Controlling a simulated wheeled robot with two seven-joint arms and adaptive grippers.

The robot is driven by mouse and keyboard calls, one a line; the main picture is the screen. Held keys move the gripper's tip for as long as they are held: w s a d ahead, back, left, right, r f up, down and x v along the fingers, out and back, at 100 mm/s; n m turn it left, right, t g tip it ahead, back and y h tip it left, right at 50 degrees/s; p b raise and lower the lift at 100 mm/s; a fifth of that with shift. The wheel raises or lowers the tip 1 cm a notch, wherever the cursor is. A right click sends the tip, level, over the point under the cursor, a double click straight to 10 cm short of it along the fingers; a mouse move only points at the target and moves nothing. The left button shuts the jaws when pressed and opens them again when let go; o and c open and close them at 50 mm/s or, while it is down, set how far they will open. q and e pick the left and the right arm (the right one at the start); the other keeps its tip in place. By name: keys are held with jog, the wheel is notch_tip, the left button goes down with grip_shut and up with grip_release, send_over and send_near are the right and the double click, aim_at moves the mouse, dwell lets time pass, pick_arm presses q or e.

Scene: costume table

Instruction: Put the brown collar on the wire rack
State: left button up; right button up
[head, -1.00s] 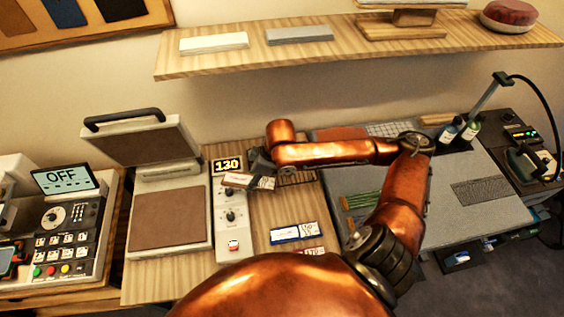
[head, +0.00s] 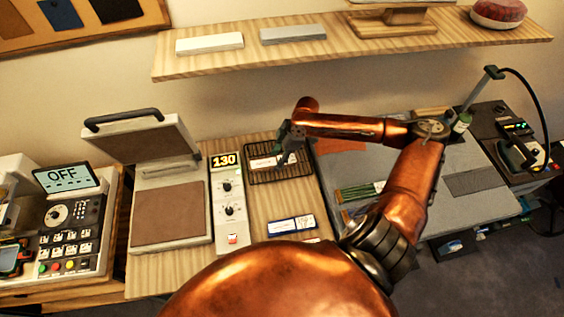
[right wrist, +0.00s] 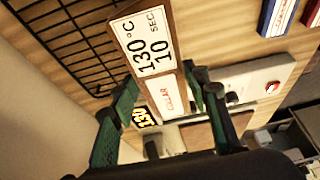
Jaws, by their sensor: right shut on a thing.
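My right gripper (head: 286,157) is shut on the brown collar (head: 263,162), which carries white labels. In the right wrist view the collar (right wrist: 150,45) sits between the green fingers (right wrist: 160,82), its labels reading "130°C 10 SEC" and "COLLAR". The black wire rack (head: 290,174) stands on the wooden table right of the control box. The collar is over the rack in the head view; I cannot tell whether they touch. The rack (right wrist: 75,45) also shows beside the collar in the right wrist view. My left gripper is not in view.
An open heat press (head: 168,213) stands left of the control box (head: 229,208), which reads 130. A blue-and-white labelled piece (head: 290,225) lies in front of the rack. A grey work surface (head: 430,195) is to the right. A shelf (head: 350,45) overhangs the back.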

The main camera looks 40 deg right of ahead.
aim_at(293, 153)
jog(key=d+f, duration=0.2)
jog(key=f, duration=0.1)
jog(key=d+f, duration=0.1)
jog(key=shift+w+d+f, duration=0.1)
jog(key=shift+w+f, duration=0.05)
jog(key=shift+w, duration=0.25)
notch_tip(293, 153, down, 3)
jog(key=shift+d+f+p, duration=0.15)
jog(key=shift+p, duration=0.3)
jog(key=o, duration=1.2)
jog(key=shift+o, duration=0.2)
jog(key=v, duration=1.2)
jog(key=shift+b, duration=0.4)
